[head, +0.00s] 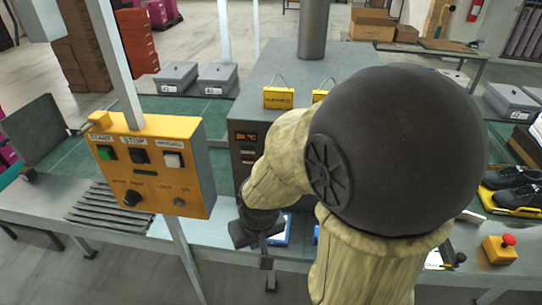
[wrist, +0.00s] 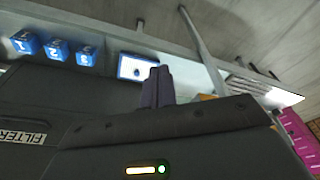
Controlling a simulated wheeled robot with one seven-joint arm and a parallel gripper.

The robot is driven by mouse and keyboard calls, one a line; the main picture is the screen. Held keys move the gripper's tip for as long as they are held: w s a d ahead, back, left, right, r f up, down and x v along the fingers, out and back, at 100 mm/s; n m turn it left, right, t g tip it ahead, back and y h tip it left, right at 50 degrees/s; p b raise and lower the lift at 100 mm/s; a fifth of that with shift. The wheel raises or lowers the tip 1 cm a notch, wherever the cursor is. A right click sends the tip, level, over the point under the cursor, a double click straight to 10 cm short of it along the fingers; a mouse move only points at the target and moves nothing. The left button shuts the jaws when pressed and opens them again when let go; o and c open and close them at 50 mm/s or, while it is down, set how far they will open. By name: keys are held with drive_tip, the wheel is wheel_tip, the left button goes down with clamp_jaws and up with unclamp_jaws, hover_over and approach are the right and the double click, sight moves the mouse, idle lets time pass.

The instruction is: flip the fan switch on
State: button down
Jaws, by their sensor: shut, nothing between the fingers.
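A yellow control box (head: 150,165) on a post stands left of centre in the head view. It has a green START button (head: 107,153), a black STOP button (head: 141,157), a white switch (head: 173,160) and a row of small knobs below. The lower labels are too small to read, so I cannot tell which control is the fan switch. My gripper (head: 265,260) hangs to the right of the box, pointing down, apart from it. In the wrist view its dark fingers (wrist: 157,86) are together with nothing between them.
A grey machine (head: 275,75) with a red display stands behind my arm, which hides part of it. A red-topped yellow button box (head: 500,250) sits at the right.

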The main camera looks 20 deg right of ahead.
drive_tip(key=w+d+f+m+t+h+b, duration=0.1)
drive_tip(key=w+f+m+t+b, duration=0.15)
drive_tip(key=w, duration=0.45)
drive_tip(key=w+d+f+m+t+h+b, duration=0.1)
drive_tip(key=w+d+f+m+t, duration=0.1)
drive_tip(key=w+f+t, duration=0.35)
drive_tip(key=w+d+r+m+t+h+b, duration=0.2)
drive_tip(key=w+d+r+t+h+b, duration=0.1)
drive_tip(key=h, duration=0.6)
drive_tip(key=d+r+t, duration=0.1)
drive_tip(key=d+t, duration=0.1)
drive_tip(key=d, duration=0.1)
drive_tip(key=shift+w+d+r+t, duration=0.15)
drive_tip(key=shift+w+r+t, duration=0.05)
drive_tip(key=shift+r+t, duration=0.2)
drive_tip(key=p+x, duration=0.4)
drive_tip(key=x, duration=0.9)
drive_tip(key=shift+w+d, duration=0.2)
drive_tip(key=shift+w, duration=0.15)
